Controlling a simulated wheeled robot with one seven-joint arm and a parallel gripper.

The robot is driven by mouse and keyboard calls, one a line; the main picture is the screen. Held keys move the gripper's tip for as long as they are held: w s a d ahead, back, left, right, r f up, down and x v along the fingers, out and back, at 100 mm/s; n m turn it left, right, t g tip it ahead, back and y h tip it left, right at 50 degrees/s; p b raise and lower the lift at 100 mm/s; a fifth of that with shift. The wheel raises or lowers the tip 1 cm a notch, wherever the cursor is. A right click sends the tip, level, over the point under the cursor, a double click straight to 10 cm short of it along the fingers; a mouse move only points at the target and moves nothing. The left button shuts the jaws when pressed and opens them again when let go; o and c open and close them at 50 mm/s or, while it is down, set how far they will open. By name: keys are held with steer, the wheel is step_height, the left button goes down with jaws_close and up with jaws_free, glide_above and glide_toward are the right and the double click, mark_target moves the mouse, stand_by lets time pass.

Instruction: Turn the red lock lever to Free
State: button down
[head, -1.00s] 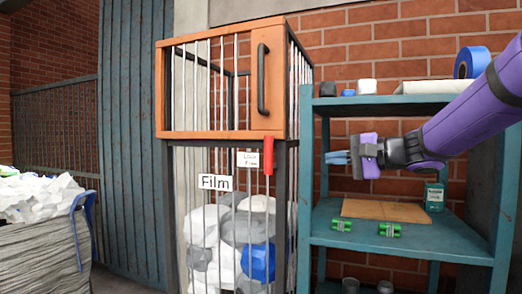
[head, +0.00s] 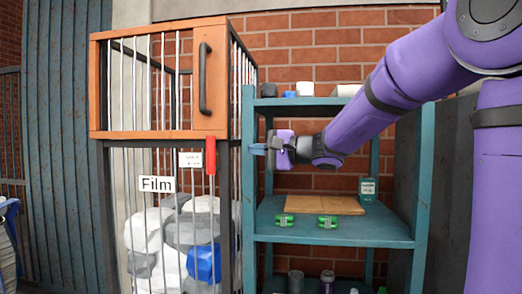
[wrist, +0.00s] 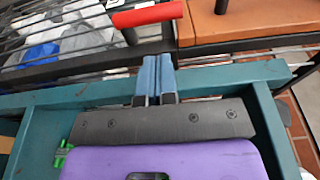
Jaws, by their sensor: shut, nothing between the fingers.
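The red lock lever (head: 210,156) hangs down at the lower right of the cage's orange door (head: 150,131). Beside it on the left is a small white label (head: 190,160), its words too small to read surely. My gripper (head: 258,149) is to the right of the lever, apart from it, by the shelf's left post. In the wrist view the blue fingers (wrist: 157,80) are shut with nothing between them and point toward the red lever (wrist: 148,15), whose end lies just beyond the fingertips. A gap or contact there is hard to judge.
The teal shelf (head: 330,235) stands right of the cage, its front left post (head: 248,200) close to my gripper. White and blue bags (head: 205,262) fill the cage below the Film sign (head: 157,184).

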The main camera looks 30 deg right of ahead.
mark_target(214, 144)
steer(key=x, duration=0.9)
steer(key=shift+w+a, duration=0.25)
steer(key=shift+w, duration=0.1)
steer(key=shift+a, duration=0.1)
steer(key=shift+w+a+r+g+h, duration=0.25)
steer(key=shift+a+g+h, duration=0.1)
steer(key=shift+g+h, duration=0.2)
steer(key=shift+w+a+r, duration=0.25)
steer(key=shift+w+a, duration=0.4)
steer(key=shift+a, duration=0.2)
steer(key=shift+w+a, duration=0.35)
steer(key=shift+a, duration=0.1)
steer(key=shift+w+a, duration=0.1)
steer(key=shift+a, duration=0.05)
